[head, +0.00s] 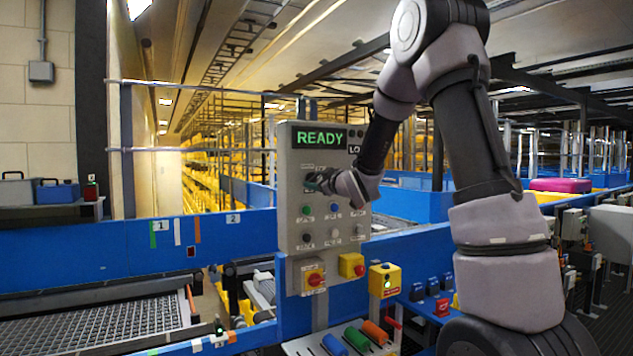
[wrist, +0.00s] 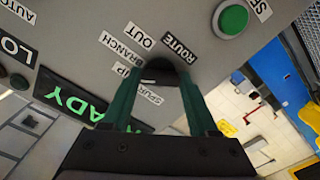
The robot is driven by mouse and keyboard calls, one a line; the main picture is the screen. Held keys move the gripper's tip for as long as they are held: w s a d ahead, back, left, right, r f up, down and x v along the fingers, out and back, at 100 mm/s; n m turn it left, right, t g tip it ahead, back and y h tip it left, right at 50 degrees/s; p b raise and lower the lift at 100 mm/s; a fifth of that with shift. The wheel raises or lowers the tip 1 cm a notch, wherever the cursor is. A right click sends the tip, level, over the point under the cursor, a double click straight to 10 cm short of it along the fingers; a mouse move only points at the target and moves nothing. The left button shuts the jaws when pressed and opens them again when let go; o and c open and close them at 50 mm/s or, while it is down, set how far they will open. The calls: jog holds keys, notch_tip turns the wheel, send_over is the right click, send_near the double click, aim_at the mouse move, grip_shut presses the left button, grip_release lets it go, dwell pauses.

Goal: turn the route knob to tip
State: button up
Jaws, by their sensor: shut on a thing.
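In the wrist view the black route knob (wrist: 160,70) sits on the grey panel, with the labels ROUTE, OUT, BRANCH and SPUR around it and another label partly hidden. My gripper (wrist: 157,88) has its green fingers on either side of the knob and is shut on it. Which label the knob points to cannot be told. In the head view my gripper (head: 318,181) is at the upper left of the grey control panel (head: 291,160), below the green READY display (head: 320,139). The knob is hidden there behind my gripper.
A green button (wrist: 233,18) is close to the knob in the wrist view. Below my gripper in the head view are a blue button (head: 334,209) and a black one (head: 306,236). A conveyor (head: 100,325) lies left.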

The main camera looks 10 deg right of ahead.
jog(key=shift+n, duration=1.6)
jog(key=o, duration=1.4)
jog(key=v, duration=1)
jog(key=shift+s+d, duration=0.15)
jog(key=shift+s, duration=0.25)
jog(key=shift+d, duration=0.1)
